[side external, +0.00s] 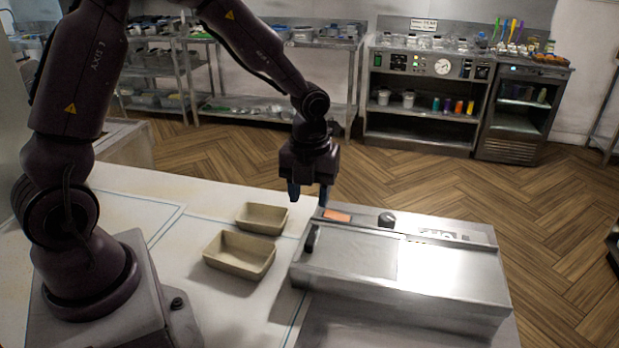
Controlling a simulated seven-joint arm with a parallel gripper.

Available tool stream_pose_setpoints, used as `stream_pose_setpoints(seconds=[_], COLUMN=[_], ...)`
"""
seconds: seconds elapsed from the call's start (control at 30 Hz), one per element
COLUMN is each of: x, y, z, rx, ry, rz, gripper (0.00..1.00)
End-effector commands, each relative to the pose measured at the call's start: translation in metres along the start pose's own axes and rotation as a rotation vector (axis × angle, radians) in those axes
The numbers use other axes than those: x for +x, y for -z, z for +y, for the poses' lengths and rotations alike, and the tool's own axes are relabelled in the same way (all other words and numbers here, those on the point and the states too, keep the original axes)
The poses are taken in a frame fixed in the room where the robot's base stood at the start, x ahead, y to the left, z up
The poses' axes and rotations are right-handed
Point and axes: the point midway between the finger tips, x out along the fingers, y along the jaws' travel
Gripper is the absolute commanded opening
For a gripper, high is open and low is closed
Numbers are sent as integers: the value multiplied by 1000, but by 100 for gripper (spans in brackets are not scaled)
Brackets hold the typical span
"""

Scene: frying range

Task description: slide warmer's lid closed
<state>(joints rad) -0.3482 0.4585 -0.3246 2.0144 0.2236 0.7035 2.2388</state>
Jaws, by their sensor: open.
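The warmer (400,302) is a long, low stainless steel box on the right of the counter. Its top has a flat greyish panel (355,252) on the left, which looks like the lid, and a bright, reflective section on the right. A dark upright handle (310,238) stands at the panel's left end. I cannot tell from this view how far the lid is open. My gripper (308,193) points down with its two fingers apart and empty. It appears above and behind the warmer's back left corner, with no visible contact.
Two empty beige trays, a smaller one (262,231) and a larger one (238,268), sit left of the warmer. The white counter (150,220) is clear farther left. Shelving stands far behind.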

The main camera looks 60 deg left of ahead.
Motion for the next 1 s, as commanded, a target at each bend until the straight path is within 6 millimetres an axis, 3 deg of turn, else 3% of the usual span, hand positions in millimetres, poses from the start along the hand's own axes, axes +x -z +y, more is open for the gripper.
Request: stream_pose_setpoints(seconds=[0.1,0.23,0.7,0.87,1.0], x=[-20,-31,-34,-31,-36], y=[-1,0,0,5,16], z=[0,0,0,4,21], rx=[-2,0,-42,-323,-755], ry=[1,0,-1,-15,-48], rz=[-3,-1,1,18,18], gripper=[45,45,45,45,45])
